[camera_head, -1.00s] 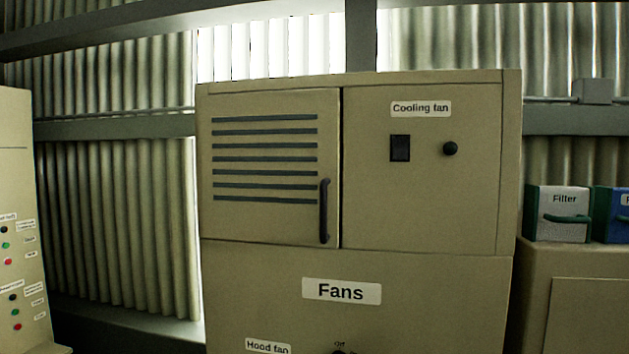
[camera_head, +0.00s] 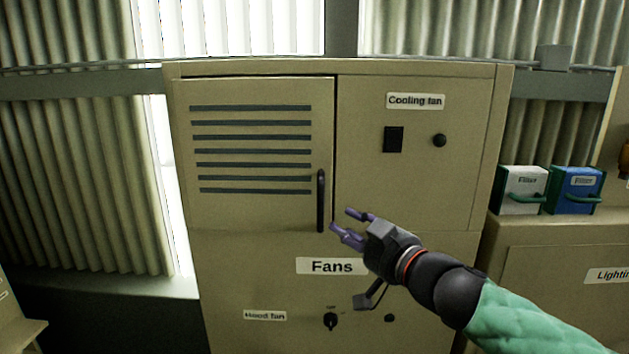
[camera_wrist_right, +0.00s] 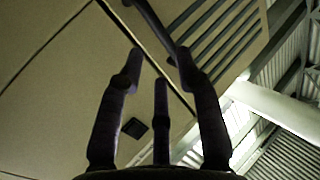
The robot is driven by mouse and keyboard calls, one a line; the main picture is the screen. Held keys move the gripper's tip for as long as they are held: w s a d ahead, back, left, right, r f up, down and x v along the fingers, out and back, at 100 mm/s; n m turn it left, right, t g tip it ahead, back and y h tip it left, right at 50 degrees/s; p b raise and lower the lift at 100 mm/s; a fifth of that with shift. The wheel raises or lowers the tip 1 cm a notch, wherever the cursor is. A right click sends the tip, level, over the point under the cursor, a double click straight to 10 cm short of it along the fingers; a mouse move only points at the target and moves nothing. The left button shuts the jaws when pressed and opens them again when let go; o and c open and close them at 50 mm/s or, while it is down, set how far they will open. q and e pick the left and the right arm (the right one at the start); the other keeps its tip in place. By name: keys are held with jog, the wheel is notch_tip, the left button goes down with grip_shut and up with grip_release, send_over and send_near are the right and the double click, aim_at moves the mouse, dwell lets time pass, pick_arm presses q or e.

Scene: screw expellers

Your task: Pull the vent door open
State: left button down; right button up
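The vent door (camera_head: 250,215) is a beige panel with dark horizontal slats on the upper left of the Fans cabinet. It looks closed. Its dark vertical handle (camera_head: 321,200) is near the door's right edge. My right gripper (camera_head: 341,222) has purple fingers and is just right of the handle's lower end, in front of the cabinet. In the right wrist view the gripper's fingers (camera_wrist_right: 158,70) are spread apart with nothing between them. The handle (camera_wrist_right: 158,22) shows beyond the fingertips there, and I see no clear contact. My left gripper is not in view.
The cabinet's right panel (camera_head: 460,190) has a Cooling fan label, a dark switch and a round knob. Below are a Fans label (camera_head: 331,266) and a Hood fan knob (camera_head: 330,321). Two filter boxes, white (camera_head: 521,190) and blue (camera_head: 576,190), stand on a lower cabinet at right.

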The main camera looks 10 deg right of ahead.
jog(key=r, duration=0.2)
jog(key=b, duration=0.3)
send_over(322, 225)
jog(key=shift+s+d+f, duration=0.15)
jog(key=shift+s+d, duration=0.1)
jog(key=shift+d, duration=0.2)
jog(key=shift+x, duration=0.8)
grip_shut()
